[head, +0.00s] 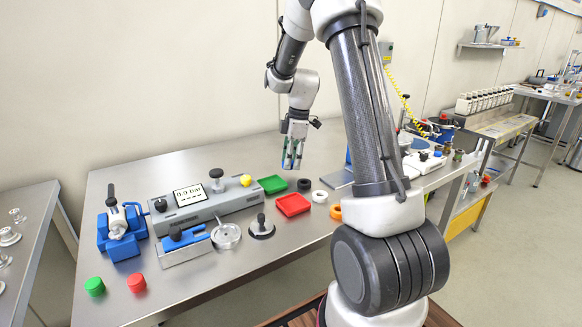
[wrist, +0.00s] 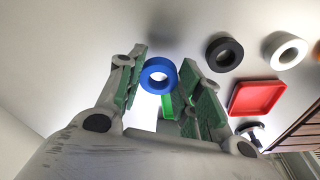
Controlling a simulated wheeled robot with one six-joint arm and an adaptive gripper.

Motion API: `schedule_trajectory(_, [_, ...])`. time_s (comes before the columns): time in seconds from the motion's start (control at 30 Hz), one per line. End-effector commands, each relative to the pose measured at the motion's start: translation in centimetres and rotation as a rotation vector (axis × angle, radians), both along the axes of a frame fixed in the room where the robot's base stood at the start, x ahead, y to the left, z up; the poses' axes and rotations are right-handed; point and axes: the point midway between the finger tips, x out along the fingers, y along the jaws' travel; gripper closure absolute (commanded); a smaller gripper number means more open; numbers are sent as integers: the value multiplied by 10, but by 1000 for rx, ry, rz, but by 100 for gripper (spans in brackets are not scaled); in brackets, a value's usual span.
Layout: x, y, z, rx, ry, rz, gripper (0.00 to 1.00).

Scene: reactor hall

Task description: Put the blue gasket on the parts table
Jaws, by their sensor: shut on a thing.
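My gripper (head: 293,150) is shut on the blue gasket (wrist: 158,64), a ring with an open hole, held between the green-padded fingertips. In the head view the fingers point down and hide most of the gasket. It is held above the large steel table (head: 130,190), behind the green tray. The wrist view also shows my gripper (wrist: 165,85), with the finger pads on either side of the ring. No label shows which table is the parts table.
A green tray (head: 272,184), a red tray (head: 292,205), a black ring (head: 304,179), a white ring (head: 319,190) and an orange ring (head: 335,212) lie nearby. A grey gauge unit (head: 205,208) and blue vise (head: 122,232) stand left. Another steel table (head: 30,240) is far left.

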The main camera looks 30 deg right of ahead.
Motion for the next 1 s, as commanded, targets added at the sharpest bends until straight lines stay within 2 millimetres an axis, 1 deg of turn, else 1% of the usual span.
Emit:
schedule_trajectory(0.1, [-1,0,-20,1,4,0,81])
schedule_trajectory(0.2, [-1,0,-29,1,2,-1,81])
schedule_trajectory(0.53, [0,0,-32,0,1,-1,81])
schedule_trajectory(0.57, [0,0,-32,0,1,-1,59])
schedule_trajectory(0.63, [0,0,-32,0,1,-1,46])
schedule_trajectory(0.67, [0,0,-31,0,1,-1,43])
schedule_trajectory(1.0, [0,0,-29,0,0,0,43])
